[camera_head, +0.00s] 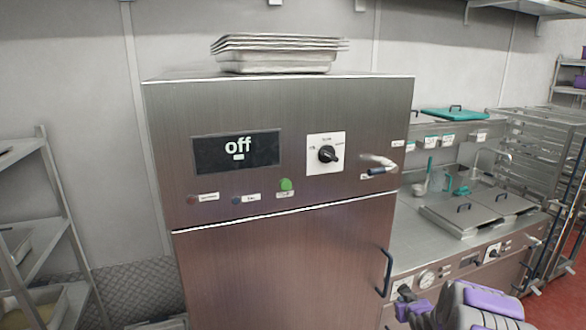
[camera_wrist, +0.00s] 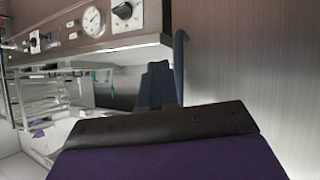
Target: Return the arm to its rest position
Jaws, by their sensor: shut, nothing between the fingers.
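My arm (camera_head: 485,305), grey with purple panels, shows at the bottom right of the head view, in front of the counter. My gripper (camera_wrist: 158,82) shows in the middle of the wrist view. Its dark fingers are shut with nothing between them. A tall steel cabinet (camera_head: 270,270) stands just left of the arm, its door closed. The dark door handle (camera_head: 386,272) is just above and left of the arm in the head view. In the wrist view a dark bar like this handle (camera_wrist: 180,60) appears right beside the fingers; I cannot tell whether they touch.
The cabinet display (camera_head: 237,152) reads "off", with a knob (camera_head: 328,154) and a green button (camera_head: 286,184) nearby. Stacked trays (camera_head: 280,55) lie on top. A counter with lidded wells (camera_head: 475,210) is at right, a wire rack (camera_head: 545,160) beyond it. Shelving (camera_head: 50,210) stands at left.

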